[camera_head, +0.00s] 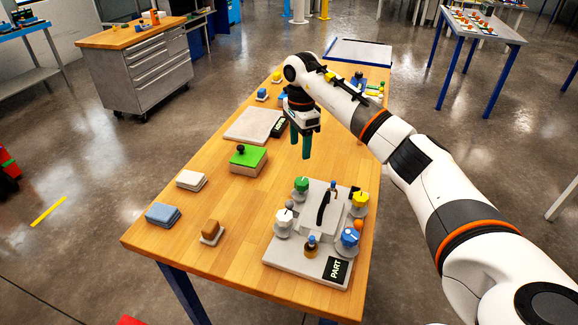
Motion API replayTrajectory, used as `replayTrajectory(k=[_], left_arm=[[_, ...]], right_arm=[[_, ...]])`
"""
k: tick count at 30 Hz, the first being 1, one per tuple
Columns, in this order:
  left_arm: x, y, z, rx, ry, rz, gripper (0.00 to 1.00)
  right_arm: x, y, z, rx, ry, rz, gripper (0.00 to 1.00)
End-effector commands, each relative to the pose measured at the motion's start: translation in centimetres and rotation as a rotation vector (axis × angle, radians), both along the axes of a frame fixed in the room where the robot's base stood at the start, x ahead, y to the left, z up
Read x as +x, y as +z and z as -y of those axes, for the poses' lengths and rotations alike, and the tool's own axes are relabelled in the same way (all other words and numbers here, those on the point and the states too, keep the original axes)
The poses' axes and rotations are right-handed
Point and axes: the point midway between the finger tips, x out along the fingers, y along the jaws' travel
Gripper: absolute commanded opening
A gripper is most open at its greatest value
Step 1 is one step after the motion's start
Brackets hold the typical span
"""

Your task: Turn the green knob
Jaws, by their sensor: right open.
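The green knob (301,184) sits at the far left of a grey panel (284,256) on the wooden table. A yellow knob (360,200) is at the panel's right and a blue knob (349,237) at its near right. My right gripper (300,150) hangs above the table, beyond the green knob and apart from it, with its green fingers pointing down. The fingers are parted and nothing shows between them. My left gripper is not in view.
A black handle (323,208) rises from the panel's middle, close to the green knob. A green-topped block (248,160) stands left of my gripper.

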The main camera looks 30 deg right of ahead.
Motion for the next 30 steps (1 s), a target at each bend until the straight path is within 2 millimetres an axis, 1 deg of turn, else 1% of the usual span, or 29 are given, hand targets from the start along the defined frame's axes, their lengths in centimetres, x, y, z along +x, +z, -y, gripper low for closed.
replayTrajectory(k=[2,4,5,9,12,14,16,21,22,26,30], left_arm=[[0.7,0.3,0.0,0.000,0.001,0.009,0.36],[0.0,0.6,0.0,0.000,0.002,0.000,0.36],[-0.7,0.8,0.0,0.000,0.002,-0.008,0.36],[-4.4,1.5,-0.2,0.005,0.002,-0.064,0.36],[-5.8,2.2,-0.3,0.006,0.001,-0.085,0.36],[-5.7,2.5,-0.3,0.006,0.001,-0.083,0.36],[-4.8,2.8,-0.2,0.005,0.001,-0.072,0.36],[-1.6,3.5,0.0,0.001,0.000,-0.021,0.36],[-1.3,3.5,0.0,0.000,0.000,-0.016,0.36],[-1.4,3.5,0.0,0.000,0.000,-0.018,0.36],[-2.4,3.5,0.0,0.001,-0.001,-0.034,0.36]], right_arm=[[-0.1,-0.4,0.1,-0.003,-0.002,-0.003,0.57],[-0.1,-1.3,0.1,0.000,-0.001,-0.005,0.57],[-0.2,-1.8,0.1,0.000,-0.001,-0.006,0.57],[-0.2,-4.5,0.0,0.002,-0.002,-0.007,0.57],[-0.2,-6.6,0.0,0.002,-0.001,-0.007,0.57],[-0.3,-7.7,0.0,0.002,-0.002,-0.006,0.57],[-0.2,-8.9,-0.1,0.003,-0.002,-0.005,0.57],[-0.2,-11.0,-0.1,0.002,-0.001,-0.002,0.57],[-0.2,-11.2,0.0,0.002,-0.001,-0.002,0.57],[-0.2,-11.7,0.0,0.001,-0.001,0.001,0.57],[-0.2,-11.8,0.0,0.001,-0.001,0.001,0.57]])
